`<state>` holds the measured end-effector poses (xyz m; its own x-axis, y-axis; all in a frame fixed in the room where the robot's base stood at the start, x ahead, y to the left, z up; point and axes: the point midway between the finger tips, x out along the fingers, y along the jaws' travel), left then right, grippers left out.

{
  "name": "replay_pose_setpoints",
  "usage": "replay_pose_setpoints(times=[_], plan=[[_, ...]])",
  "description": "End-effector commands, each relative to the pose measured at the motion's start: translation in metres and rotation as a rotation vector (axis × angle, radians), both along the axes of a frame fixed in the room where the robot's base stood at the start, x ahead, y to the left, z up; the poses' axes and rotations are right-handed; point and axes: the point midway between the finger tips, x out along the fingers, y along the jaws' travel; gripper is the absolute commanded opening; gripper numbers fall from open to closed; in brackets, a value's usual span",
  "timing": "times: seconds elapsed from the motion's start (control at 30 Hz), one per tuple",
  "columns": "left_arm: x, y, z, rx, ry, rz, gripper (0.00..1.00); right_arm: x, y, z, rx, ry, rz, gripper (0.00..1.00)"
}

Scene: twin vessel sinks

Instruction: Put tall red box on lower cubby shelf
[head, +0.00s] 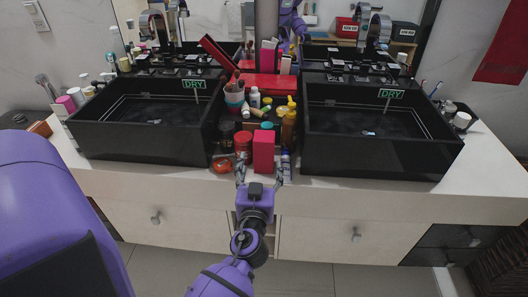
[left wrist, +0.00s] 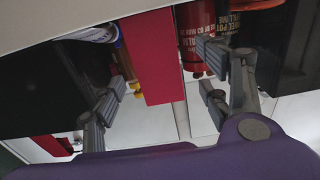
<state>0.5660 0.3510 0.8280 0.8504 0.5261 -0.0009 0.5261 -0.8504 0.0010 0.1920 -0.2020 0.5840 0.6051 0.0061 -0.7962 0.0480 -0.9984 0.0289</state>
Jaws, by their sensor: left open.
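The tall red box (head: 264,152) stands upright at the front of the counter between the two sinks. In the left wrist view the red box (left wrist: 153,57) shows between the two fingers, with gaps on both sides. My left gripper (head: 259,174) is open in front of the box, its fingers spread to either side. It also shows open in the left wrist view (left wrist: 160,95). A cubby opening (head: 270,240) shows in part below the counter, between the drawers. My gripper and arm hide most of it. My right gripper is not in view.
A red jar (head: 243,142) stands close left of the box, with a low red tin (head: 222,166) farther left. Several bottles crowd behind and right. The black left sink (head: 148,115) and right sink (head: 380,125) flank the group. The counter's front edge lies just before the box.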

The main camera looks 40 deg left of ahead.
Motion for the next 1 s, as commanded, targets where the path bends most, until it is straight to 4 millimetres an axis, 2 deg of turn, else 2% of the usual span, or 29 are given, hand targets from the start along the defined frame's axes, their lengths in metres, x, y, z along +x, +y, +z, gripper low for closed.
replay_pose_setpoints(times=[0.17,0.3,0.6,1.0], plan=[[0.026,0.011,0.015,0.002,-0.006,-0.001,0.69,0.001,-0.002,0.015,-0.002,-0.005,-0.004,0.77],[0.039,0.020,0.010,0.001,-0.001,-0.001,0.69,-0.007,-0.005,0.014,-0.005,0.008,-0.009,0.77],[0.042,0.022,0.008,0.000,0.000,-0.001,0.67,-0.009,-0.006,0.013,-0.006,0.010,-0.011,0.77],[0.042,0.022,0.008,0.000,0.000,-0.001,0.15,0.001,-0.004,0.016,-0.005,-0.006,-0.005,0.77]])
